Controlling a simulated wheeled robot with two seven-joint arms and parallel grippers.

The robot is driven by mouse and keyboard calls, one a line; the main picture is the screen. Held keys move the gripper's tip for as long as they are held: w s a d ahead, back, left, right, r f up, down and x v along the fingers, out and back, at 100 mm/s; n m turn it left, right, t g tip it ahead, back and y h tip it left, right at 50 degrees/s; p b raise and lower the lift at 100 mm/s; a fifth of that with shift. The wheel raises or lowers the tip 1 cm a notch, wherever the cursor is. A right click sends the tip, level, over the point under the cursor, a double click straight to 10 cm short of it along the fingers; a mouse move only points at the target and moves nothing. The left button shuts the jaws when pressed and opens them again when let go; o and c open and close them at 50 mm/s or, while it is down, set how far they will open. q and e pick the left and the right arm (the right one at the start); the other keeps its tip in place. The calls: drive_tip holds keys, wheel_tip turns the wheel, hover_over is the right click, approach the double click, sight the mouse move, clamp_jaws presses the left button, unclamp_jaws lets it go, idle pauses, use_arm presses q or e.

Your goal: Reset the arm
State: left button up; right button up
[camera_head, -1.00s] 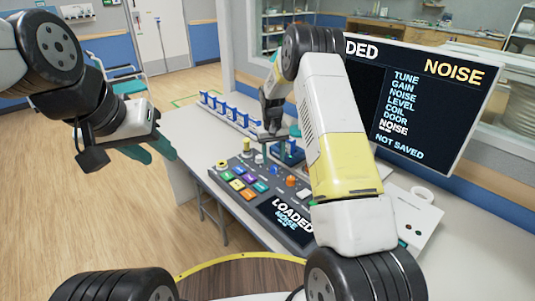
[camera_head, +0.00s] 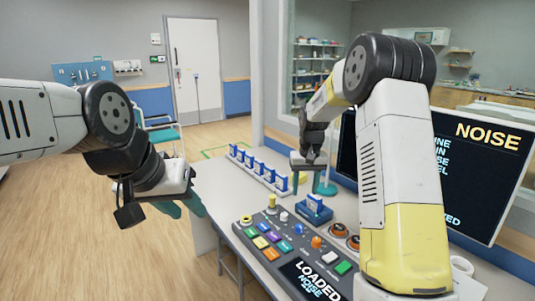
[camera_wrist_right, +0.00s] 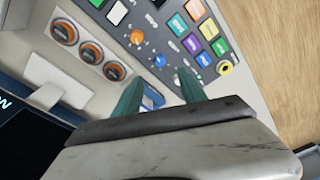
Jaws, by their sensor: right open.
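Nothing is seen held. My left gripper (camera_head: 180,206) hangs at the left over the floor, away from the table, its teal fingers apart and empty.
The console (camera_head: 274,240) has coloured buttons, knobs and a screen reading "LOADED NOISE". A row of blue card holders (camera_head: 258,170) stands at the table's back left. A large monitor (camera_head: 470,165) is behind my right arm. Open floor (camera_head: 90,245) lies to the left.

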drive_tip(key=s+r+t+y, duration=0.1)
drive_tip(key=s+r+t, duration=0.2)
drive_tip(key=s+r, duration=1.15)
drive_tip(key=s+t+y, duration=0.1)
drive_tip(key=s+t, duration=0.1)
drive_tip(key=s, duration=1.6)
drive_tip(key=shift+r, duration=0.2)
use_arm(q)
drive_tip(key=shift+c, duration=0.5)
use_arm(e)
drive_tip(key=shift+a, duration=0.1)
